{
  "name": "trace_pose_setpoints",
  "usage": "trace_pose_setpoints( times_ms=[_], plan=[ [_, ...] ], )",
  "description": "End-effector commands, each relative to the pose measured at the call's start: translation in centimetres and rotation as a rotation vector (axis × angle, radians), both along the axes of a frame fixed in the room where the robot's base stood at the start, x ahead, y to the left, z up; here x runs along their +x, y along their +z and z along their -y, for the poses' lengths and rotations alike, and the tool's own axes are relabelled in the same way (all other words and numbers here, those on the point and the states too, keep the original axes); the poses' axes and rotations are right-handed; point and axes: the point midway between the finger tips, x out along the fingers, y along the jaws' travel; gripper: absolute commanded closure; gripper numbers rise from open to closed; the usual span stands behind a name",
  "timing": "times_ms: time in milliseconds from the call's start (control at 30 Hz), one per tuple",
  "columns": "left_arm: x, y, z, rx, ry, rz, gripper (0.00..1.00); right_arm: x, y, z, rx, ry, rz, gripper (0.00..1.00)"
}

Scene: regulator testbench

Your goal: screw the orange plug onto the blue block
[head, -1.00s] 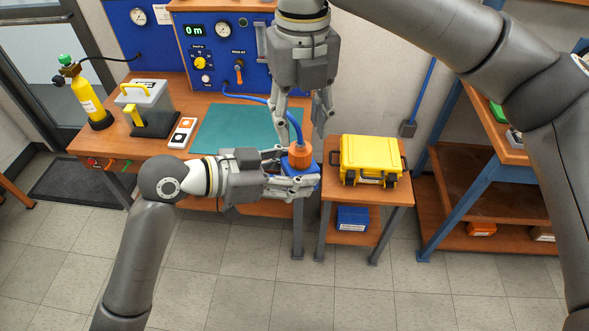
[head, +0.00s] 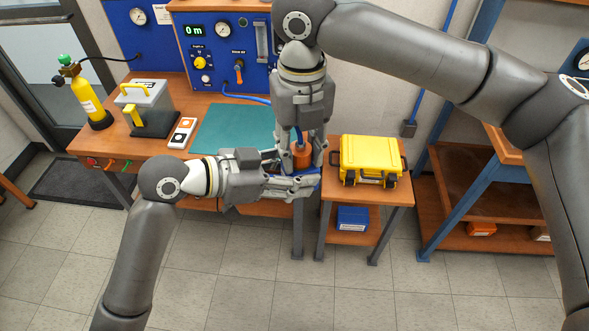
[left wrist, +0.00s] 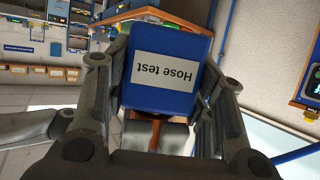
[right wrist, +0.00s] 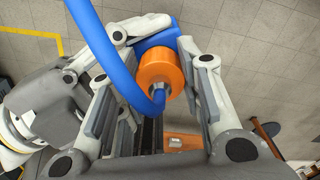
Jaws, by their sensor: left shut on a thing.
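The blue block (left wrist: 137,45), labelled "Hose test", is between the fingers of my left gripper (head: 298,183), which is shut on it. In the head view the block is mostly hidden by the grippers. The orange plug (head: 302,158) is upright against the block's top, with a blue hose (right wrist: 105,55) from its outer end. It also shows in the right wrist view (right wrist: 160,72). How far it is screwed in cannot be told. My right gripper (right wrist: 155,50) points down over the plug, its open fingers on either side, with a gap at the left finger.
A yellow case (head: 370,158) stands on a small side table (head: 385,195) just right of the grippers. The workbench with a green mat (head: 232,130) and a blue panel (head: 225,65) lies behind. A yellow cylinder (head: 90,98) stands at the left.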

Motion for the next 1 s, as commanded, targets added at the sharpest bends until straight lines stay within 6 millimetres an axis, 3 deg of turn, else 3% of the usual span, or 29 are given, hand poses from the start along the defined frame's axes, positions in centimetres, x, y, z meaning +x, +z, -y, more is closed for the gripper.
trace_pose_setpoints(
  times_ms=[100,133,267,633,1000],
  plan=[
    [0.0,0.1,0.0,-0.002,0.001,0.003,1.00,0.0,0.0,0.0,-0.001,-0.001,0.000,0.95],
    [0.0,0.1,0.0,-0.002,0.001,0.003,1.00,0.0,0.0,0.0,-0.001,-0.001,0.000,0.63],
    [0.0,0.1,0.0,-0.001,0.001,0.002,1.00,0.0,0.0,0.0,-0.001,-0.001,0.000,0.46],
    [0.0,0.1,0.0,-0.002,0.001,0.003,1.00,0.1,0.4,0.0,0.001,-0.001,0.002,0.45],
    [0.0,0.1,0.0,-0.002,0.001,0.003,1.00,0.0,4.4,0.0,-0.001,-0.001,0.001,0.45]
  ],
)
